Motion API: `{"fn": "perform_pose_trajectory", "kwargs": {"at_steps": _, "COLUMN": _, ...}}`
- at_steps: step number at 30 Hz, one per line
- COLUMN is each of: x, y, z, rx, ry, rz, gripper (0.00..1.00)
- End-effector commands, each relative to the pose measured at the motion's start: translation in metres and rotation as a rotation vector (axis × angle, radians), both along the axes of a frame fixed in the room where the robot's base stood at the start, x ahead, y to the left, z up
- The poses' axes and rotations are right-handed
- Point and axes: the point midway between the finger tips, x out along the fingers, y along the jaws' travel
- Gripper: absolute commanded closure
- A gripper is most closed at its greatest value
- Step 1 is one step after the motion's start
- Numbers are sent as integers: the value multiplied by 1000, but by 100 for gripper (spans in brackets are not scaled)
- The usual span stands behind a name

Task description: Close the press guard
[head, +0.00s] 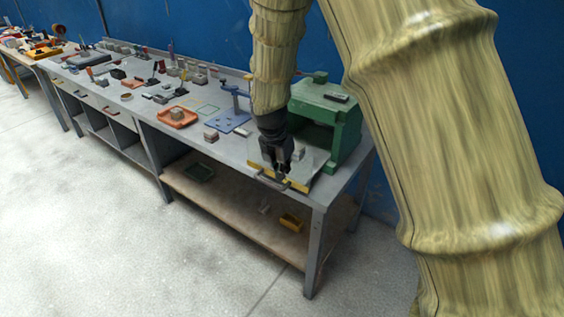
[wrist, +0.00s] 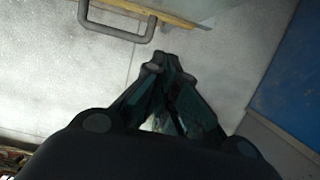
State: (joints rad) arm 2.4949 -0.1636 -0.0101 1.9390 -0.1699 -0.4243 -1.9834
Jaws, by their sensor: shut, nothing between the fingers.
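The green press (head: 348,135) stands at the right end of the bench, with its front opening uncovered. Its guard (head: 314,160) is a grey panel with a yellow edge, lying folded down flat in front of the press, so it is open. A grey bar handle (head: 272,183) sticks out from the yellow edge; it also shows at the top of the wrist view (wrist: 117,35). My gripper (head: 282,172) is shut and empty, close by the handle. In the wrist view the fingertips (wrist: 163,62) are apart from the handle, to its lower right.
A blue stand (head: 232,115), a small grey block (head: 211,135) and an orange tray (head: 177,118) are on the bench left of the press. The floor (head: 130,230) in front is clear.

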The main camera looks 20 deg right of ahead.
Motion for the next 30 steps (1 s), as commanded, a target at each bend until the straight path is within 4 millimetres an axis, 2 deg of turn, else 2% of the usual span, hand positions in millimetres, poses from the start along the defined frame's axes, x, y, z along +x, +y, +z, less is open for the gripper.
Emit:
{"fn": "perform_pose_trajectory", "kwargs": {"at_steps": 15, "x": 8, "y": -11, "z": -55, "rx": -2, "ry": 2, "rz": -1, "gripper": 100}}
{"fn": "perform_pose_trajectory", "kwargs": {"at_steps": 21, "x": 24, "y": -31, "z": -54, "rx": -1, "ry": 0, "rz": -2, "gripper": 100}}
{"fn": "perform_pose_trajectory", "kwargs": {"at_steps": 30, "x": 33, "y": -43, "z": -56, "rx": -1, "ry": -1, "rz": 0, "gripper": 100}}
